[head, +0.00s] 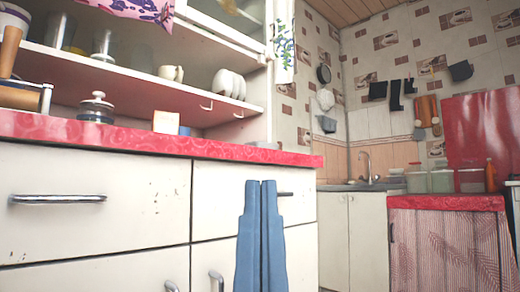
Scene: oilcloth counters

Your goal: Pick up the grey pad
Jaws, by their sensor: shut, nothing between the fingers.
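My gripper (261,184) shows as two blue fingers pointing up, side by side and shut, with nothing between them. It appears in front of the white drawers, its tips lower in the picture than the red counter edge. A small flat grey thing (262,145), which looks like the grey pad, lies on the red counter (225,147) near its right end. It appears above my fingertips in the picture and apart from them. Only its thin side shows at this low angle, so its full shape is hidden.
On the counter stand a lidded jar (96,108), a small cream box (166,121) and a toaster-like item (22,97) at left. A shelf (150,88) with cups and dishes overhangs the counter. Drawer handles (57,199) stick out. A sink (368,184) is farther back right.

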